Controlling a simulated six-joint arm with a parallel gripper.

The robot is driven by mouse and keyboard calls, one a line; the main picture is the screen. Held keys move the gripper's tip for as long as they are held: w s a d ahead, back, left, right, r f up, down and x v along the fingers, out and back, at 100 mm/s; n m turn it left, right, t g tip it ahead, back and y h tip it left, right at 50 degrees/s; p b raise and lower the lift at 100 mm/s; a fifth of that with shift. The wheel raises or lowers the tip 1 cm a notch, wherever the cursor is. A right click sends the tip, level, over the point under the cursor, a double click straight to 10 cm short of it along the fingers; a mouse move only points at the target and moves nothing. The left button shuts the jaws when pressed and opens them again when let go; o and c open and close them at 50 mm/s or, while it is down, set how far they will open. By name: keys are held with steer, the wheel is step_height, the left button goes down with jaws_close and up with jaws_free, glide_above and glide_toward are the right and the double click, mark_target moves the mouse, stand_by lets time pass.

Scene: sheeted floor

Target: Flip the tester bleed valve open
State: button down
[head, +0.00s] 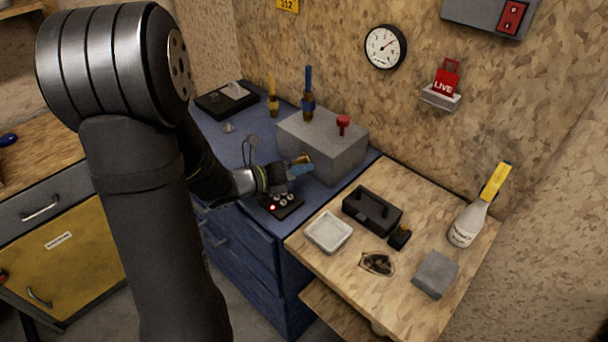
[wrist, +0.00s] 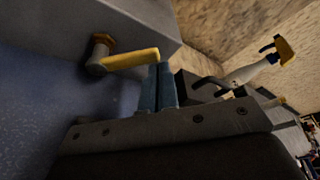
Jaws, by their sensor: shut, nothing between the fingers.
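A grey box (head: 322,143), seemingly the tester, sits on the blue cabinet top. A small brass valve with a yellow lever (head: 303,159) sticks out of its near side; I take it for the bleed valve. In the wrist view the lever (wrist: 132,60) points right from its brass body (wrist: 100,52), across the box face. My gripper (head: 300,171) is shut and empty beside the valve. Its blue fingers (wrist: 159,85) are side by side, with their tips close to the lever's free end. I cannot tell whether they touch.
A yellow-handled valve (head: 272,100) and a blue-handled valve (head: 308,98) stand upright by the box, with a red knob (head: 343,122) on it. A black switch panel (head: 281,204) lies below my gripper. The wooden bench (head: 335,270) holds a white tray (head: 329,232) and black case (head: 372,210).

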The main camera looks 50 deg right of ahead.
steer(key=w+r+n, duration=0.1)
steer(key=n, duration=0.1)
steer(key=w+n+g+h, duration=0.1)
steer(key=n, duration=0.1)
steer(key=w+r+n, duration=0.1)
steer(key=w+n, duration=0.1)
steer(key=shift+r+g+h, duration=0.35)
steer(key=shift+g+h, duration=0.05)
steer(key=shift+w, duration=0.15)
stand_by(0.5)
steer(key=v, duration=1)
steer(key=shift+d+f, duration=0.1)
steer(key=shift+f, duration=0.05)
stand_by(0.4)
